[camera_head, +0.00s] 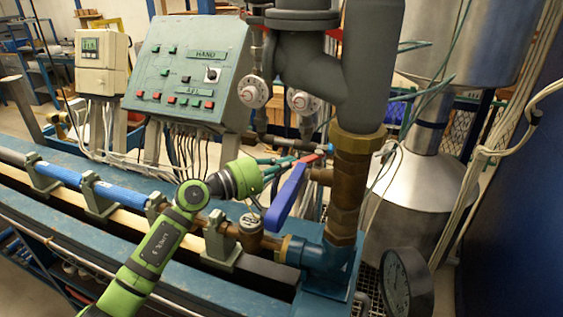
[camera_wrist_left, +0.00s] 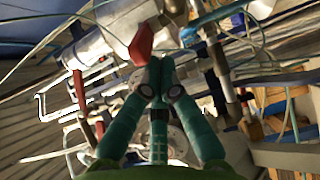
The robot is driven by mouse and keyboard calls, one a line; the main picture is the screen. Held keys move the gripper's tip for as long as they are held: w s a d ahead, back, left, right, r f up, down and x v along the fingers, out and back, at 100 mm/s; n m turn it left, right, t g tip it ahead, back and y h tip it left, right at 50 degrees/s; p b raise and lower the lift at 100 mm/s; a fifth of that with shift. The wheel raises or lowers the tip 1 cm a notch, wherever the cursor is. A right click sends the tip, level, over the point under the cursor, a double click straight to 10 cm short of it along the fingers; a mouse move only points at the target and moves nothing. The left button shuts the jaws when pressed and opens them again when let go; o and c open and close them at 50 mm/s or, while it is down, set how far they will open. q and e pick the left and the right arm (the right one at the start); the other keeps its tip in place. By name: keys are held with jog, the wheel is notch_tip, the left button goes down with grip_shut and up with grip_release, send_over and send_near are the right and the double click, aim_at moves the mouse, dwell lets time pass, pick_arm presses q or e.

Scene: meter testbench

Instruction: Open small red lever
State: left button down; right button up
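The small red lever (camera_head: 309,158) shows in the head view just right of my left gripper's fingertips, left of the brown vertical pipe. In the left wrist view a red lever (camera_wrist_left: 141,45) sits just beyond and slightly left of the fingertips. My left gripper (camera_head: 291,163) reaches in from the left with its teal fingers pointing at the lever. In the left wrist view the left gripper (camera_wrist_left: 156,77) has its fingertips drawn together, with nothing clearly between them. I cannot tell whether the tips touch the lever. My right gripper is in neither view.
A large blue lever (camera_head: 286,198) stands close below the left gripper. A brown pipe (camera_head: 348,185) and a round gauge (camera_head: 405,283) are to the right. A control panel (camera_head: 190,75) stands behind. Another red lever (camera_wrist_left: 80,90) shows at left in the wrist view.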

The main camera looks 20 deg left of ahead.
pick_arm(q)
jog(key=shift+s+d+n+t+y+p, duration=0.2)
jog(key=shift+n+t+y+p, duration=0.2)
jog(key=shift+y, duration=0.1)
jog(key=shift+s+d, duration=0.1)
jog(key=shift+s, duration=0.05)
jog(key=shift+s+d, duration=0.8)
jog(key=shift+d, duration=0.2)
